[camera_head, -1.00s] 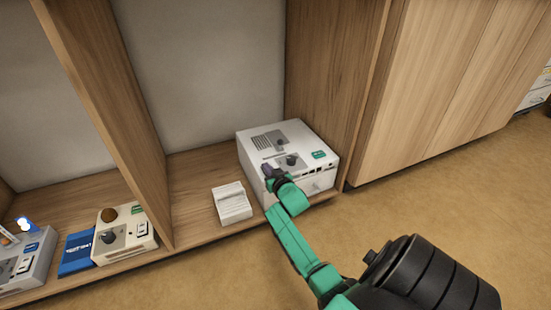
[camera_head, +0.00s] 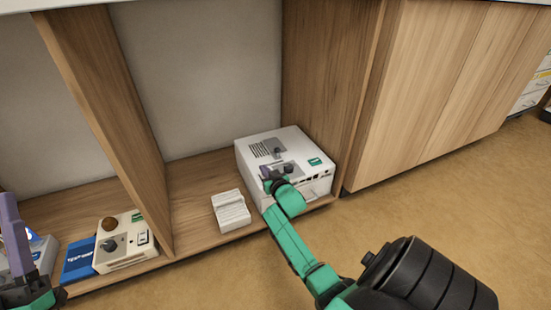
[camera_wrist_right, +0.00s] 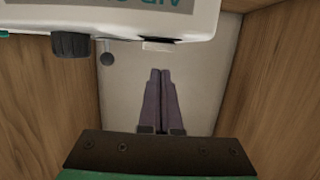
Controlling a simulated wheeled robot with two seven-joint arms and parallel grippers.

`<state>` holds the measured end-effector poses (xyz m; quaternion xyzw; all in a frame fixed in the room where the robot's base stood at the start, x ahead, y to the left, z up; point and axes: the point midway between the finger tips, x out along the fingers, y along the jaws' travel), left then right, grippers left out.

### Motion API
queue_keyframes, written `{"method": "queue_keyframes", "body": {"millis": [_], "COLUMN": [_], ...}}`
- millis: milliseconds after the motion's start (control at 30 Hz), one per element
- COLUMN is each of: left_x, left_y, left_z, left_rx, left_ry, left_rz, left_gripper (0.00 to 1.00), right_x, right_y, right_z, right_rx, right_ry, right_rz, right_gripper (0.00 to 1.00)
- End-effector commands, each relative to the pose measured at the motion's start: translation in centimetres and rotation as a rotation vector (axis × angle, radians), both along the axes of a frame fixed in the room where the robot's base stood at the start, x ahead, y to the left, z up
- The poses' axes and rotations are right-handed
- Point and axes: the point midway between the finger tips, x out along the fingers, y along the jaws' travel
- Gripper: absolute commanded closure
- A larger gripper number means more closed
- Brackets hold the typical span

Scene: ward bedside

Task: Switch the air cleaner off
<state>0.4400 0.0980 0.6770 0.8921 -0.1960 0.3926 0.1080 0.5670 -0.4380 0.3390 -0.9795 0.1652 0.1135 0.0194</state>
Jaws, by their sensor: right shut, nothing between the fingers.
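The air cleaner (camera_head: 262,146) is a white box in the right bay of the low wooden shelf, with a vent grille, dark knobs and a green label on top. In the right wrist view the air cleaner (camera_wrist_right: 215,20) fills the top edge, with upside-down lettering starting "AIR", a dark knob and a pale tab. My right gripper (camera_head: 267,174) is shut and empty over the front left part of its top; contact cannot be told. Its purple fingertips (camera_wrist_right: 160,72) show together in the wrist view. My left gripper (camera_head: 12,222) shows partly at the lower left edge.
A small white ridged block (camera_head: 231,210) lies left of the air cleaner. Beyond an upright divider (camera_head: 118,125) stand a cream device (camera_head: 128,255), a blue box (camera_head: 79,260) and a grey device (camera_head: 44,249), partly hidden by my left gripper. Open floor lies in front.

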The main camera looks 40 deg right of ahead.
Motion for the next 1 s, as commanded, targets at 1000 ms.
{"method": "queue_keyframes", "body": {"millis": [1000], "left_x": [-1.0], "left_y": [-3.0], "left_z": [-25.0], "left_rx": [0.133], "left_ry": [0.762], "left_rz": [-0.098], "left_gripper": [0.50], "right_x": [-1.6], "right_y": [0.5], "right_z": [2.1], "right_rx": [-0.001], "right_ry": [0.000], "right_rz": [0.001], "right_gripper": [1.00]}}
